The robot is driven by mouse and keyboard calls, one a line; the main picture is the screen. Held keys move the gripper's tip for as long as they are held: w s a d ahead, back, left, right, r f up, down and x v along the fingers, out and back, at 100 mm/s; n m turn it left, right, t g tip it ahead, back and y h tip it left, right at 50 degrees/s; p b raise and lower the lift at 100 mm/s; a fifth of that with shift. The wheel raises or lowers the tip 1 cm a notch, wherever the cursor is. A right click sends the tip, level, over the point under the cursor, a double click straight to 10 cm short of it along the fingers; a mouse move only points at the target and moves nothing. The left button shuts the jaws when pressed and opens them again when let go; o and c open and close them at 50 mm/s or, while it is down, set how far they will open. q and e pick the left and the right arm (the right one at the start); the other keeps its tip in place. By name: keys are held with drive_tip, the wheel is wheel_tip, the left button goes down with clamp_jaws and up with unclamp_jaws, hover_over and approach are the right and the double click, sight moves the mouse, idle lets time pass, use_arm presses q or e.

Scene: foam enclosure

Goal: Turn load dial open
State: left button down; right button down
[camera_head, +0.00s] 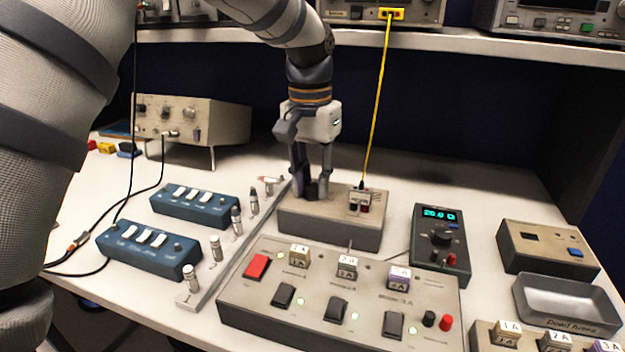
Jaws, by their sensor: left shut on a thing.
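The load box is a grey-brown box (330,228) in the middle of the bench, with a black dial (311,188) on its top left. My left gripper (312,190) points straight down over it from above. Its two fingers are closed around the dial, one on each side, and partly hide it. The dial's marks and pointer cannot be read. A yellow cable (375,105) plugs into the terminals (361,201) on the box's right side. My right gripper is not in view.
A switch panel (340,300) with a red button and several rockers stands in front. A meter (438,240) with a lit display is at right, near a grey tray (566,303). Blue switch boxes (150,248) and a rail with connectors are at left. A shelf (440,42) crosses above.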

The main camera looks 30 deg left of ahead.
sight(311, 185)
use_arm(q)
drive_tip(key=n, duration=0.5)
drive_tip(key=shift+n, duration=2.3)
drive_tip(key=c, duration=1.3)
unclamp_jaws()
drive_tip(key=shift+c, duration=0.2)
wheel_tip(311, 185, up, 12)
drive_tip(key=shift+s, duration=0.15)
drive_tip(key=shift+a, duration=0.1)
